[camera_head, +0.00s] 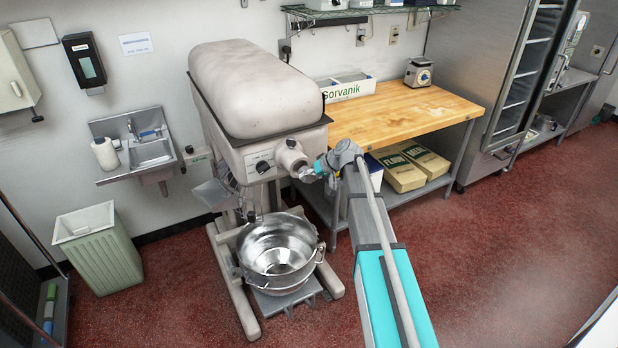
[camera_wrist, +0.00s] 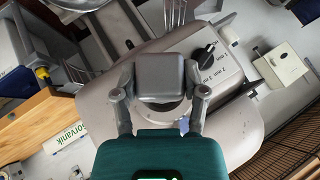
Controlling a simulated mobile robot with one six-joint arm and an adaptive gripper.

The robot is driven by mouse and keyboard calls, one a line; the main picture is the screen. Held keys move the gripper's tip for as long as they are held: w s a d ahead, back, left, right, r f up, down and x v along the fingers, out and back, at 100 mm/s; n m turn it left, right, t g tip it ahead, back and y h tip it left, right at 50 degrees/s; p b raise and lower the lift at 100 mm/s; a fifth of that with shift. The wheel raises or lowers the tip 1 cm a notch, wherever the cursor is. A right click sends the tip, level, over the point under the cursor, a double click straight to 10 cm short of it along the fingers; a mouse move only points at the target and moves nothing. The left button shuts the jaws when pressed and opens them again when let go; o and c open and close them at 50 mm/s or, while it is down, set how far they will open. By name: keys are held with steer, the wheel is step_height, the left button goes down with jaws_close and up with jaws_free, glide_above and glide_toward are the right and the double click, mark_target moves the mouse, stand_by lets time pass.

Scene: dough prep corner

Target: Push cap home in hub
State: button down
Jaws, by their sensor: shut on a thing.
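In the wrist view, my gripper (camera_wrist: 159,82) has its two grey fingers on either side of a grey, rounded, block-like piece that appears to be the cap (camera_wrist: 160,72). It is shut on this piece. I cannot tell how deep the cap sits in the hub.
The large mixer (camera_head: 255,90) has a black knob (camera_wrist: 208,54) beside the hub. A steel bowl (camera_head: 280,250) stands below. A wooden-topped table (camera_head: 400,115) stands close on the right. A green bin (camera_head: 100,250) is at left. The red floor in front is open.

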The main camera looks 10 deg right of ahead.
steer(key=shift+w+a, duration=0.3)
steer(key=shift+w, duration=0.7)
steer(key=shift+w+a, duration=0.25)
steer(key=shift+w, duration=0.7)
stand_by(0.9)
steer(key=shift+c, duration=0.3)
jaws_free()
steer(key=shift+s+r, duration=0.1)
steer(key=p+v, duration=0.5)
steer(key=v, duration=0.3)
steer(key=shift+p, duration=0.4)
stand_by(0.3)
stand_by(0.6)
